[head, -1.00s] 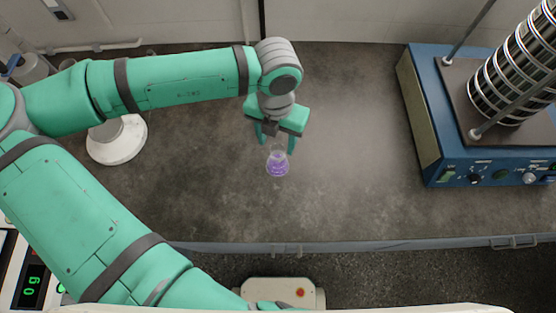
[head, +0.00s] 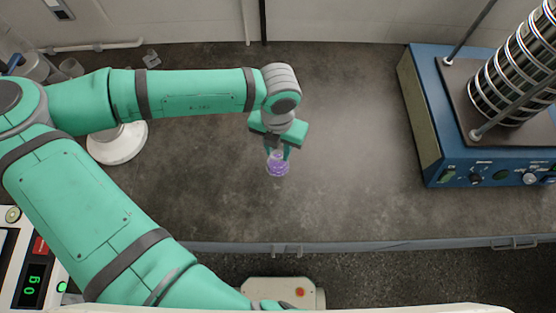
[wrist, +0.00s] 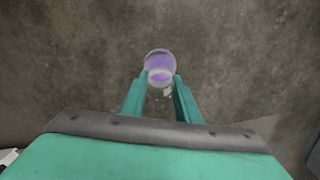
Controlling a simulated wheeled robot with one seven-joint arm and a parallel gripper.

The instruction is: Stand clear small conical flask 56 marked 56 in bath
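A small clear conical flask (head: 277,168) with purple liquid stands upright on the dark bench. The wrist view shows the flask (wrist: 160,62) from above, with a small pale label whose marking I cannot read. My gripper (head: 278,154) points down over it. In the wrist view my gripper (wrist: 161,82) has one finger on each side of the flask's neck. A narrow gap seems to show between fingers and glass, so it looks open around the neck. No bath is in view.
A blue sieve shaker (head: 424,120) with a metal sieve stack (head: 515,75) stands at the right. A white round base (head: 117,145) and a balance with a green display (head: 32,285) are at the left. The bench between flask and shaker is clear.

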